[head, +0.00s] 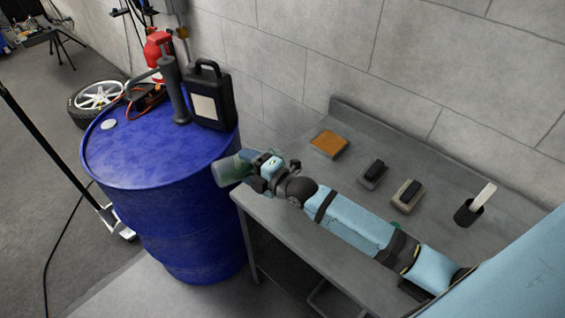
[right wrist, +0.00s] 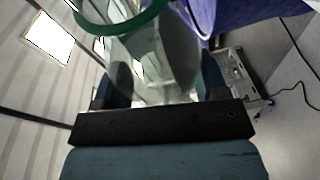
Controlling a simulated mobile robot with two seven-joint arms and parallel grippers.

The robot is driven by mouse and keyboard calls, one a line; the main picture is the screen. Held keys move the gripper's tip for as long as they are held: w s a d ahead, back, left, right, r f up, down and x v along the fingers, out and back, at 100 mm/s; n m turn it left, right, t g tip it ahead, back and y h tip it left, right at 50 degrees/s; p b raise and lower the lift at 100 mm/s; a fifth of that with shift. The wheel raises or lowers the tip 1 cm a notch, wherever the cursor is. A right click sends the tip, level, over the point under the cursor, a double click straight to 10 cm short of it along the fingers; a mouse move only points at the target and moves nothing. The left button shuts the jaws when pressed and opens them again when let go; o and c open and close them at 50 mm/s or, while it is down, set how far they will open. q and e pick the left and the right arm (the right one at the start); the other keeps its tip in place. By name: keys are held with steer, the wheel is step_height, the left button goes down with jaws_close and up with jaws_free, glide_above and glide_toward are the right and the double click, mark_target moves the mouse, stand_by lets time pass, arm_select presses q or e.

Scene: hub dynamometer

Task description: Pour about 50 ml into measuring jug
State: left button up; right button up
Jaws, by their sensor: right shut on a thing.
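My right gripper (head: 262,172) is shut on a clear, greenish vessel that looks like the measuring jug (head: 231,168). It holds the jug tilted, beside the upper side of the blue drum and off the workbench's left end. In the right wrist view the jug (right wrist: 160,65) is see-through with a green rim (right wrist: 125,27) and sits between the fingers. I cannot make out any liquid or level in it. A black canister (head: 212,92) with a pale label and a top handle stands upright on the drum, apart from the gripper. My left gripper is not in view.
The grey workbench (head: 285,225) holds an orange-brown pad (head: 329,144), two dark blocks (head: 374,172) (head: 407,194) and a dark cup (head: 468,213). A wheel (head: 97,97) lies behind the drum.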

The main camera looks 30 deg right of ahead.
steer(key=shift+a, duration=0.25)
steer(key=shift+a, duration=0.1)
steer(key=shift+r+m, duration=0.3)
stand_by(2.7)
